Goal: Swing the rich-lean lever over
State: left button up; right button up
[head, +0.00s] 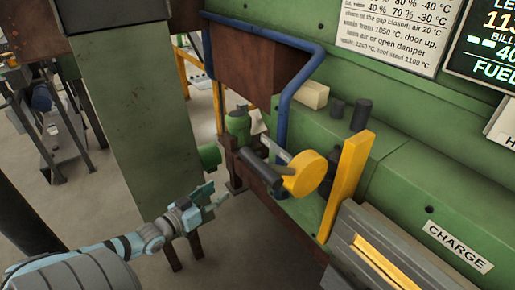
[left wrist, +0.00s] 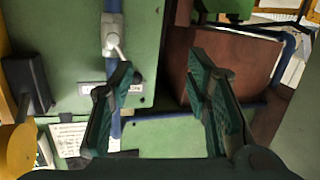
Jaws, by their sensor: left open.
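A short light-grey lever (left wrist: 116,44) sits on a blue pipe against a green panel in the left wrist view, with a small white label (left wrist: 100,88) below it. The label is too small to read, so I cannot tell for sure that this is the rich-lean lever. My left gripper (left wrist: 160,98) is open, with nothing between its teal fingers. The lever is beyond the left finger in that view, and they look apart. In the head view my left gripper (head: 212,199) is in front of the green furnace side, left of a yellow disc (head: 305,174). My right gripper is not in view.
A blue pipe (head: 284,105) bends around a rusty brown box (head: 245,62). A yellow upright bar (head: 347,185) and a CHARGE plate (head: 458,246) are at the right. A green column (head: 133,110) stands left of the gripper. Floor shows between column and furnace.

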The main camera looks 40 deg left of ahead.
pick_arm(q)
jog(key=t+h, duration=0.1)
jog(key=h, duration=0.1)
send_near(259, 154)
jog(key=w+b, duration=0.3)
jog(key=b, duration=0.3)
jog(key=w+f+b, duration=0.1)
jog(key=w+b, duration=0.3)
jog(key=b, duration=0.2)
jog(key=w+f+b, duration=0.1)
jog(key=w+b, duration=0.2)
jog(key=b, duration=0.4)
jog(key=shift+w+d+f, duration=0.1)
jog(key=shift+w+d, duration=0.1)
jog(key=shift+w, duration=0.15)
jog(key=shift+d+r, duration=0.1)
jog(key=shift+r, duration=0.15)
